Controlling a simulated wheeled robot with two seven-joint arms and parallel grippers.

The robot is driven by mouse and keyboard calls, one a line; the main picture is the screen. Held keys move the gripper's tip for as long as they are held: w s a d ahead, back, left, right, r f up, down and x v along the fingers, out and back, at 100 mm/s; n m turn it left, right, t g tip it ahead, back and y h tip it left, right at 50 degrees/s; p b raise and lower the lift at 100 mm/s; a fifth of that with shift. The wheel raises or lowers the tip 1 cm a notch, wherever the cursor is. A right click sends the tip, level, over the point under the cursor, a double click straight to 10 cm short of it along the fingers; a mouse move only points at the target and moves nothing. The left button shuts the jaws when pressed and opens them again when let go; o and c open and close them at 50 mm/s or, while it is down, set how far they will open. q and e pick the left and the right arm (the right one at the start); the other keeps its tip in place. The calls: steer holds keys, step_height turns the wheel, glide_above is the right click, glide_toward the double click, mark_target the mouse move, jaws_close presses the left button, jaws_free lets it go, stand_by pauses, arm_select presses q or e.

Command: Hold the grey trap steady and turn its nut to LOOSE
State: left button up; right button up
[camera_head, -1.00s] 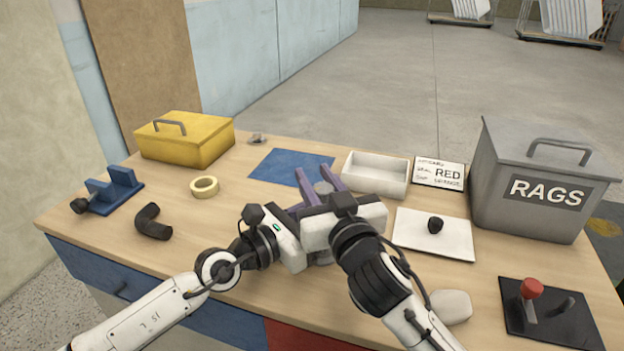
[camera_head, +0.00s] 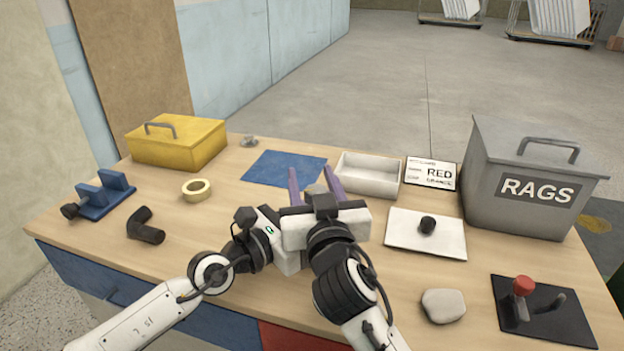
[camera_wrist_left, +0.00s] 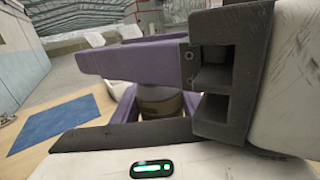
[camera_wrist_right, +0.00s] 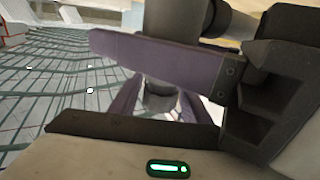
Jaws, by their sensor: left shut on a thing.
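The grey trap (camera_head: 316,189) shows only as a small top between purple fingers near the middle of the workbench. My right gripper (camera_head: 314,181) is above, its fingers apart on either side of the trap. My left gripper (camera_wrist_left: 158,110) is below it and shut on the grey trap, whose grey cylinder (camera_wrist_left: 160,98) shows between purple fingers in the left wrist view. In the right wrist view the trap's grey pipe (camera_wrist_right: 180,15) shows above a purple finger. The grippers hide most of the trap. I cannot make out the nut or a LOOSE mark.
A white tray (camera_head: 343,181) and a blue mat (camera_head: 284,167) lie just behind. A yellow box (camera_head: 176,140) and tape roll (camera_head: 197,190) are left.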

stand_by(0.3)
step_height(320, 180, up, 10)
stand_by(0.4)
